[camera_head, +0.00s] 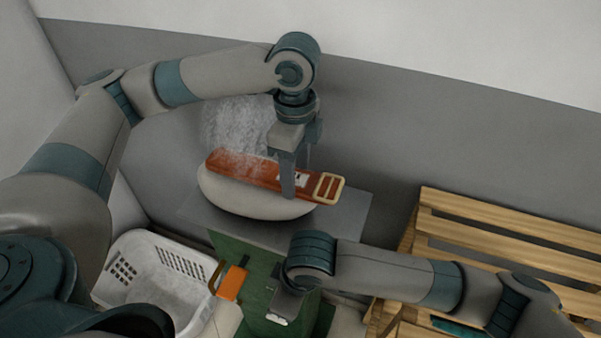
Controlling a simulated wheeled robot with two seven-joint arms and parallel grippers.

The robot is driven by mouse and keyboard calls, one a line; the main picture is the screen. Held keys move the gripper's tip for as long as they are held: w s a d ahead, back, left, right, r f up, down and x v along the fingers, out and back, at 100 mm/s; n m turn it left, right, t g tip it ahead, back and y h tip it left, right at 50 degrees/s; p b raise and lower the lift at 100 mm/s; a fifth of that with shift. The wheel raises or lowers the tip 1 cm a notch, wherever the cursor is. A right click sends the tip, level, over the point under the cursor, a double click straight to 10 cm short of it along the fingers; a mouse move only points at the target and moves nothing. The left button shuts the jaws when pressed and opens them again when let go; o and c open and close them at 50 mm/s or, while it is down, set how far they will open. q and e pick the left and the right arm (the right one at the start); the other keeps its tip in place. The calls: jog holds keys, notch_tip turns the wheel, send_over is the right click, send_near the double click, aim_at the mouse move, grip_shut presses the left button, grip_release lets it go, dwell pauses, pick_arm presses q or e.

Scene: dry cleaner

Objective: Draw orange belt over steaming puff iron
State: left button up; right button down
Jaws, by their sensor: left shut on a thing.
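The orange belt (241,171) lies nearly flat across the top of the puff iron (235,197), a pale rounded dome on a grey plate. Its gold buckle (328,187) sticks out past the dome's right side. Steam (236,122) rises at the dome's left and back, over the belt's left part. My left gripper (288,187) points down and is shut on the belt near the buckle. My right gripper (281,305) is low in front of the stand, apart from the belt; its fingers are mostly hidden, so its opening cannot be told.
A white plastic basket (150,275) stands at the lower left. An orange tag-like item (231,283) is beside the green stand (246,256). A slatted wooden rack (500,235) fills the right. A grey wall is close behind the iron.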

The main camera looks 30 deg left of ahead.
aim_at(311, 184)
pick_arm(q)
jog(key=shift+s+a, duration=0.15)
jog(key=shift+a, duration=1.2)
jog(key=shift+d, duration=0.15)
jog(key=shift+w+d, duration=0.15)
jog(key=shift+d, duration=1.25)
jog(key=shift+w+d, duration=0.15)
jog(key=shift+d, duration=1.25)
jog(key=shift+a, duration=0.2)
jog(key=shift+s+a, duration=0.15)
jog(key=shift+a, duration=1.2)
jog(key=shift+s+a, duration=0.15)
jog(key=shift+a, duration=1.15)
jog(key=shift+w+d, duration=0.15)
jog(key=shift+d, duration=1.3)
jog(key=shift+w+d, duration=0.15)
jog(key=shift+d, duration=1.25)
